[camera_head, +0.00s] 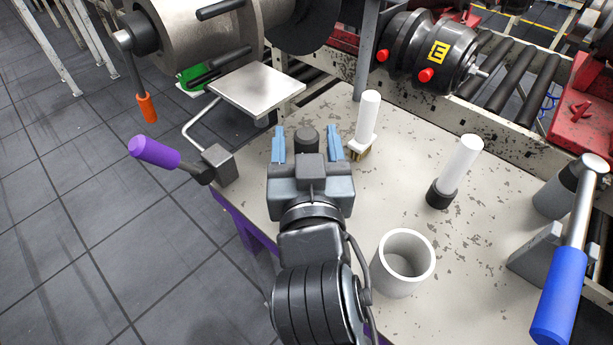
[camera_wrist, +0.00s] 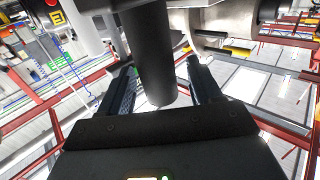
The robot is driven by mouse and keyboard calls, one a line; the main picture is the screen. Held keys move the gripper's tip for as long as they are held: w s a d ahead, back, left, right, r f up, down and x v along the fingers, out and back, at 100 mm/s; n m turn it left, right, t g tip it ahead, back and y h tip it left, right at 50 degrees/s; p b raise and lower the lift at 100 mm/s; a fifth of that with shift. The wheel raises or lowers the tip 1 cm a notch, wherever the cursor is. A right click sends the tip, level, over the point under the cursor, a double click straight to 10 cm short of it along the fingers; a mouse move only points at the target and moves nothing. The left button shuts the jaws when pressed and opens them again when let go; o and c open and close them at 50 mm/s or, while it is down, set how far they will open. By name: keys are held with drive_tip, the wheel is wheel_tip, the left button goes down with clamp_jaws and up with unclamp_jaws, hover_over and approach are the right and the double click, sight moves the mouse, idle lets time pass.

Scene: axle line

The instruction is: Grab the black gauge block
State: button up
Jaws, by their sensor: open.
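A black upright cylinder, which I take as the black gauge block (camera_head: 306,137), stands between the fingers of my gripper (camera_head: 307,130). My gripper is open, with one blue finger on each side of the cylinder. In the wrist view the black gauge block (camera_wrist: 152,50) runs in from the top edge and its round end lies between the two fingers of my gripper (camera_wrist: 160,66). Gaps show on both sides of it there. Its lower part is hidden behind my gripper in the head view.
A white cylinder on a brass base (camera_head: 368,118) stands close right of my gripper. Another, with a black base (camera_head: 441,194), stands farther right. A hollow white cup (camera_head: 404,285) stands in front. A purple-handled lever (camera_head: 155,151) is at left. A blue-handled lever (camera_head: 560,295) is at right.

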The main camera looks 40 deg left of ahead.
clamp_jaws()
idle(0.6)
idle(0.8)
